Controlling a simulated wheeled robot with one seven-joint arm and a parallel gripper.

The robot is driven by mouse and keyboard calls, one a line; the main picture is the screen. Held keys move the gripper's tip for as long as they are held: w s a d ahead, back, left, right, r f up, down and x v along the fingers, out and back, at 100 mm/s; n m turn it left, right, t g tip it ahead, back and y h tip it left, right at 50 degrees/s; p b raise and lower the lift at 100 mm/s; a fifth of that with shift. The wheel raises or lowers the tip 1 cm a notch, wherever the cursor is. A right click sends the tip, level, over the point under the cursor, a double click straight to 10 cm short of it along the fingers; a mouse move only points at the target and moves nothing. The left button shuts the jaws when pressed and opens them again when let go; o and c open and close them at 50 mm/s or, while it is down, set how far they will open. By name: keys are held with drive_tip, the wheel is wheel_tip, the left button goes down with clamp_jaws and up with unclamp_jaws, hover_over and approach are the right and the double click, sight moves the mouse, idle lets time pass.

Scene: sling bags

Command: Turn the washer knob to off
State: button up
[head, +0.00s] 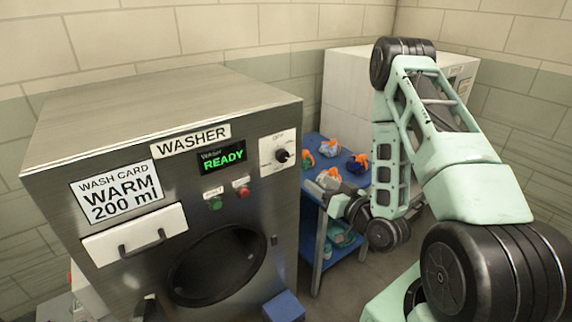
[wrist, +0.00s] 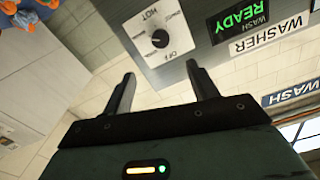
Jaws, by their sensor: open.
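The washer (head: 150,130) is a steel box with a round dark door. Its black knob (head: 282,155) sits on a white dial plate at the front's upper right. In the wrist view, the knob (wrist: 160,39) shows with printed labels around it, HOT and OFF among them; the picture is turned over. I cannot tell for sure which label the knob points to. My gripper (wrist: 161,75) is open and empty, its two fingers either side of the line to the knob, not touching it. In the head view my gripper (head: 325,184) is right of and below the knob.
The green READY display (head: 222,158), green button (head: 215,203) and red button (head: 243,191) are left of the knob. A blue shelf cart (head: 312,222) with several colored bundles stands behind my gripper. A wash card (head: 118,193) reads WARM 200 ml.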

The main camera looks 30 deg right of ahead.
sight(285, 158)
drive_tip(key=w+b, duration=0.2)
drive_tip(key=w, duration=0.3)
drive_tip(key=w+b, duration=0.2)
drive_tip(key=w, duration=0.2)
drive_tip(key=w+b, duration=0.2)
drive_tip(key=w, duration=0.3)
drive_tip(key=shift+w+a+r, duration=0.2)
drive_tip(key=shift+w+a, duration=0.1)
drive_tip(key=shift+w, duration=0.05)
drive_tip(key=shift+w+f, duration=0.15)
drive_tip(key=shift+w, duration=0.4)
drive_tip(key=c, duration=1)
